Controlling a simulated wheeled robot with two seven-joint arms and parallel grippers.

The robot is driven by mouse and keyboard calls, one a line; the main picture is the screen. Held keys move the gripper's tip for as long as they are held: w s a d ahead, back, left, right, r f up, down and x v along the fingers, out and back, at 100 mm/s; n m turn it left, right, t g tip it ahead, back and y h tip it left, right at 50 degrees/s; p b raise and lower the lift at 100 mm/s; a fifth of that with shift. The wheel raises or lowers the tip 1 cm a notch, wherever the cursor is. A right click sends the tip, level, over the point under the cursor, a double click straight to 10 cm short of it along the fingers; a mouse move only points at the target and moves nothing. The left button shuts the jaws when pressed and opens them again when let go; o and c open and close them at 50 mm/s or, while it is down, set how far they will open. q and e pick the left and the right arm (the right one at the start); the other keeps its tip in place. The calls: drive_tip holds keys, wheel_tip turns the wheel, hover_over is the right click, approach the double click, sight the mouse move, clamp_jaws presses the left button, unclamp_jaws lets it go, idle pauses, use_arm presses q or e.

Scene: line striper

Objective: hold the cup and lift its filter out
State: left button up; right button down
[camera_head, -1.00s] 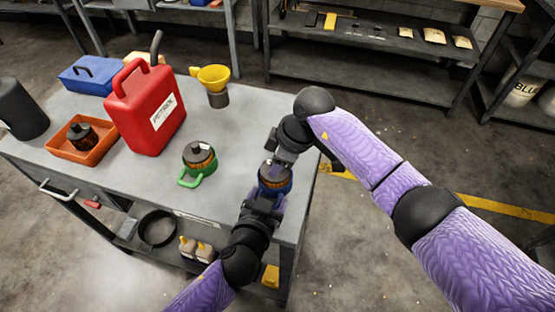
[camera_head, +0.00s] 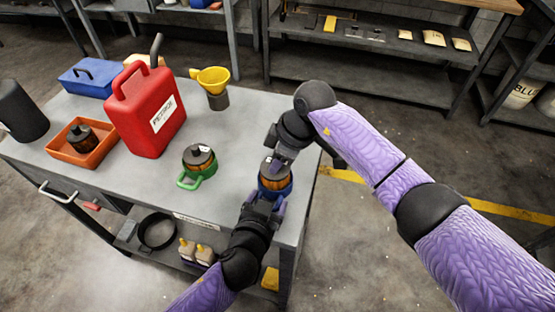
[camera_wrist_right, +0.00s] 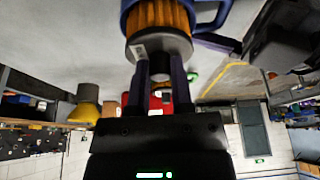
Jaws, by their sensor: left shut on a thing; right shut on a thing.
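The blue cup (camera_head: 262,188) stands near the right edge of the grey table, with a brown-orange filter (camera_head: 276,174) in it. The filter has a dark top and part of its pleated side shows above the cup's rim. My left gripper (camera_head: 264,204) is shut on the cup at its near side. My right gripper (camera_head: 279,159) is shut on the filter's top from above. In the right wrist view the pleated filter (camera_wrist_right: 158,15) and its dark cap lie at the fingertips, with the blue cup (camera_wrist_right: 213,10) around it. The filter's lower end is hidden.
A green cup (camera_head: 188,182) with a similar filter stands to the left. A red petrol can (camera_head: 145,112), a yellow funnel (camera_head: 211,78), an orange tray (camera_head: 62,150) and a blue box (camera_head: 84,76) stand farther back and left. Bare tabletop lies between.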

drive_tip(key=shift+r, duration=2.25)
use_arm(q)
drive_tip(key=o, duration=1.1)
